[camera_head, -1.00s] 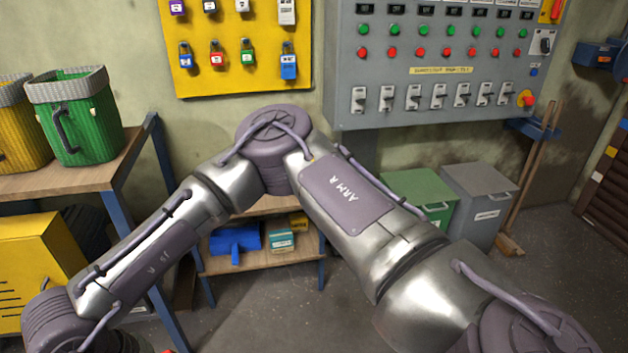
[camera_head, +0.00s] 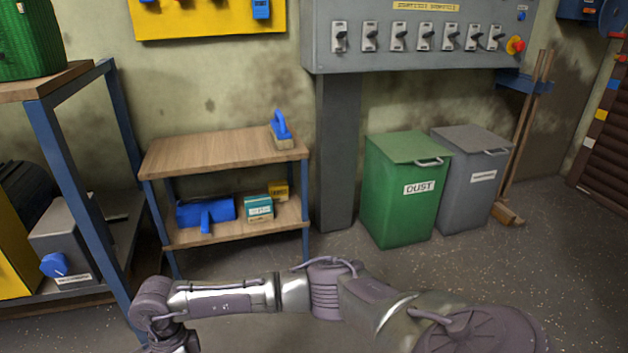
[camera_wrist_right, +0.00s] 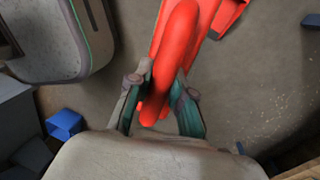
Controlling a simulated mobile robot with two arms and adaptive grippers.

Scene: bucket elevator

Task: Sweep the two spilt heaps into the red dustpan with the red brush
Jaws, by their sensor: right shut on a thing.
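In the right wrist view my right gripper (camera_wrist_right: 161,78) is shut on the rounded handle of a red tool (camera_wrist_right: 178,40). A wider red part of it runs out of the top right of that view. I cannot tell whether it is the brush or the dustpan, as most of it is cut off or hidden. My right arm crosses the bottom of the head view, with its gripper below the frame. My left gripper is not in view. Neither spilt heap can be made out.
A small wooden table (camera_head: 200,153) holds a blue brush (camera_head: 281,126); a blue dustpan (camera_head: 206,212) and boxes lie on its lower shelf. A green dust bin (camera_head: 401,205) and a grey bin (camera_head: 468,190) stand right of a post. The floor before them is clear.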

